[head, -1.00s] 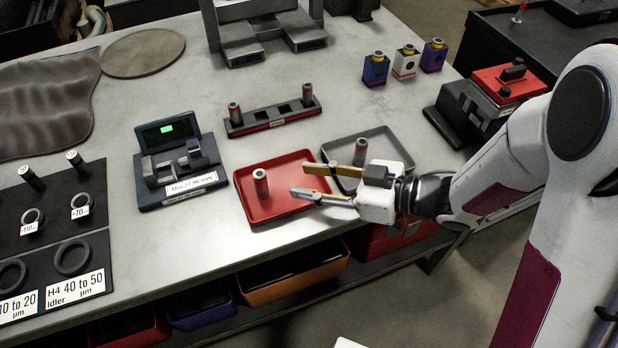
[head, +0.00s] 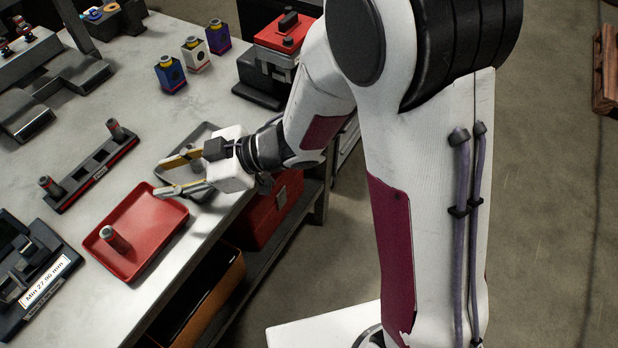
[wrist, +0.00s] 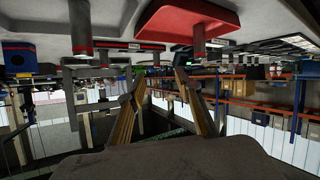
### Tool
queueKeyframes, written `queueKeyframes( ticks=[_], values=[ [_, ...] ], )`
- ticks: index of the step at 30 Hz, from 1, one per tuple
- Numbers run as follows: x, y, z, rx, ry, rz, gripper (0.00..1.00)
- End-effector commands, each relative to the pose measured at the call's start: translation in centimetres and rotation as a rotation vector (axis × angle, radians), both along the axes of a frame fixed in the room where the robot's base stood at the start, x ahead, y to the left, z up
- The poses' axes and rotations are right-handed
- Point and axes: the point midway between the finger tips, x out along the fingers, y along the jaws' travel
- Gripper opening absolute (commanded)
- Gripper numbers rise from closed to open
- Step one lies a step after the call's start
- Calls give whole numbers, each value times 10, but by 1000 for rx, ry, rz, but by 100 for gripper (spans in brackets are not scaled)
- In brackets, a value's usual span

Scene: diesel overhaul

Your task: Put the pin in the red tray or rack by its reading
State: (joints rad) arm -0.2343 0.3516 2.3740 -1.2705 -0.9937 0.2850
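The red tray (head: 150,215) lies on the bench in the head view, with a grey pin (head: 114,240) standing upright in its near left part. It also shows upside down in the wrist view, with the pin (wrist: 199,40). The black rack (head: 87,175) behind the tray holds a pin at each end, one left (head: 47,186) and one right (head: 117,131); its middle slots look empty. My gripper (head: 163,178) is open and empty at the red tray's right edge, apart from the pin. Its fingers (wrist: 162,88) are spread in the wrist view.
A grey tray (head: 205,130) lies behind my gripper, partly hidden. A gauge stand with a "Min 22.96 mm" label (head: 46,283) is left of the red tray.

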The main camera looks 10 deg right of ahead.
Motion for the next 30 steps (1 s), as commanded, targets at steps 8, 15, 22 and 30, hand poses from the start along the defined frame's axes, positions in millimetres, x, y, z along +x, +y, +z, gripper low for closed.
queueKeyframes(
  ticks=[8, 15, 22, 30],
  values=[
    [60, -67, 34, -147, -107, -309, 34],
    [84, -138, 65, -252, -129, -577, 34],
    [79, -208, 91, -326, -90, -817, 34],
    [41, -278, 109, -379, 23, -1061, 34]
  ],
)
